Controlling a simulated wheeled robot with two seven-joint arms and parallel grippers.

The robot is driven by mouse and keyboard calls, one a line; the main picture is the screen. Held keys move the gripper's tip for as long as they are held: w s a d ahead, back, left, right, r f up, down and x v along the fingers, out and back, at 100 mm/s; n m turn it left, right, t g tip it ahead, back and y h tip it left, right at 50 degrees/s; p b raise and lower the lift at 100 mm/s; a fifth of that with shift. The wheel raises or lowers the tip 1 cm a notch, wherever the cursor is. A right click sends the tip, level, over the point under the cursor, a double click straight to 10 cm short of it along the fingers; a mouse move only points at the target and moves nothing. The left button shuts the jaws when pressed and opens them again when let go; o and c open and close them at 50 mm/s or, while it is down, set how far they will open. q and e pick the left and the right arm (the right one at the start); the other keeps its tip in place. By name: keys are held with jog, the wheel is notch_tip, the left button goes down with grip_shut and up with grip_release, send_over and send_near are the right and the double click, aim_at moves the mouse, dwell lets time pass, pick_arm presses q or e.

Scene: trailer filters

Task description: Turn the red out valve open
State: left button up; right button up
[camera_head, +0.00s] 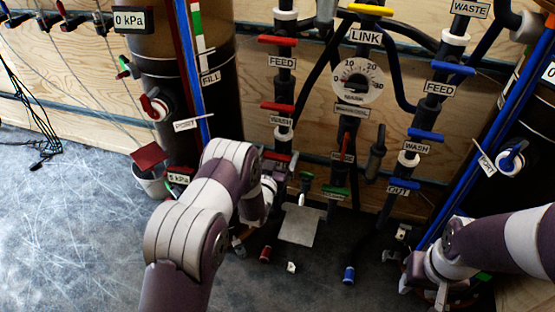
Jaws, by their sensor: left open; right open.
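On the red pipe column, a red valve handle (277,156) lies roughly horizontal below the red wash valve (277,106) and red feed valve (278,40). It is the lowest red handle there. Its label is hidden by my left arm, so I cannot read whether it says OUT. My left gripper (270,187) is open, just below and in front of this handle, partly hidden by its own wrist. I cannot tell whether it touches the handle. My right gripper (424,287) is open at the lower right, low and away from the red column.
The blue column carries a blue feed valve (454,68), wash valve (426,135) and out valve (404,185). A pressure gauge (356,82) sits between the columns. A bucket (152,180) stands left of my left arm. The floor (70,235) at left is mostly clear.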

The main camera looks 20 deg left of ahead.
pick_arm(q)
jog(key=shift+w, duration=0.1)
jog(key=c, duration=0.7)
jog(key=n, duration=0.9)
jog(key=shift+a, duration=0.1)
jog(key=n, duration=0.5)
jog(key=shift+a+n, duration=0.1)
jog(key=shift+n, duration=1.8)
jog(key=shift+b, duration=0.3)
